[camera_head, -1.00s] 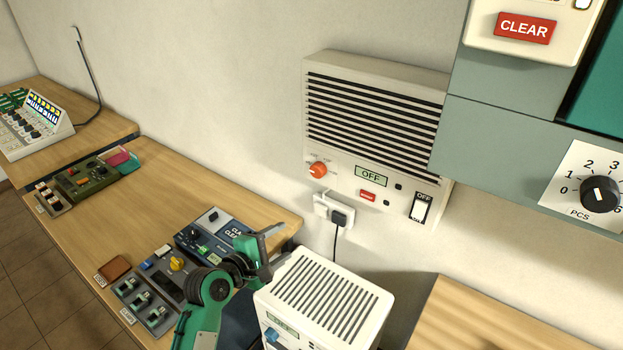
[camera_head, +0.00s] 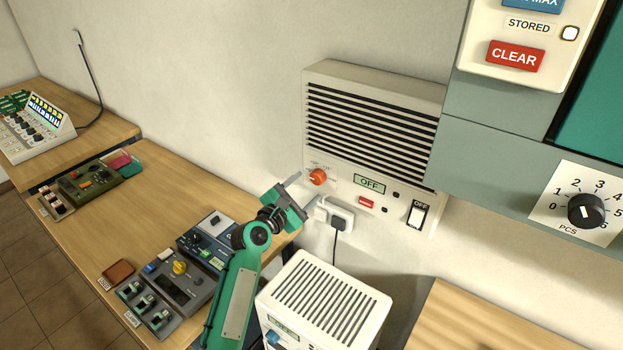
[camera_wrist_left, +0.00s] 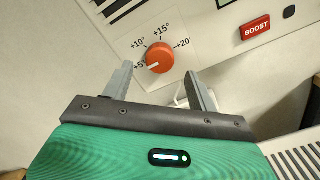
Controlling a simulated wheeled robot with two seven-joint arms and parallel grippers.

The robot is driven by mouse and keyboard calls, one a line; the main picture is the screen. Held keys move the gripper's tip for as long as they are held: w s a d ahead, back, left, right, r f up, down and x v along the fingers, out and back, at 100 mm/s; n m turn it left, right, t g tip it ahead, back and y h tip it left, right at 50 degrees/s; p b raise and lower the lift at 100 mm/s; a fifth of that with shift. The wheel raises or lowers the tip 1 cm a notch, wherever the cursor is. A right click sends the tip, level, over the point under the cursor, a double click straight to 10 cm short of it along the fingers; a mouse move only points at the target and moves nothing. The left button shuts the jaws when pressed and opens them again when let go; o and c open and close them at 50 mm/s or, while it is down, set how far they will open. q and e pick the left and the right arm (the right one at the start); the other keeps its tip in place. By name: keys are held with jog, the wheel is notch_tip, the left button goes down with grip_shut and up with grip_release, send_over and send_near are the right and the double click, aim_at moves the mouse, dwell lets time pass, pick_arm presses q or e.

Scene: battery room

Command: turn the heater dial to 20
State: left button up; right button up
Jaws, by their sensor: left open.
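The wall heater (camera_head: 375,125) is a cream box with dark slats and a display reading OFF. Its orange heater dial (camera_head: 317,177) is at the lower left of its front. In the left wrist view the dial (camera_wrist_left: 159,57) has marks +5°, +10°, +15° and +20° around it, and its pale pointer line is toward +5°. My left gripper (camera_head: 303,191) is open just in front of and below the dial. In the left wrist view its two fingers (camera_wrist_left: 160,76) are spread to either side of the dial's lower part, with nothing held. My right gripper is out of view.
A red BOOST button (camera_wrist_left: 255,27) is right of the dial. A socket with a plug (camera_head: 335,215) is below it. A white slatted unit (camera_head: 322,300) stands in front. A grey-green cabinet (camera_head: 500,140) juts out at right. The bench (camera_head: 165,180) holds several devices.

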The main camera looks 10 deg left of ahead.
aim_at(315, 180)
pick_arm(q)
jog(key=shift+p+x, duration=0.3)
jog(key=shift+x, duration=1.55)
jog(key=c, duration=1)
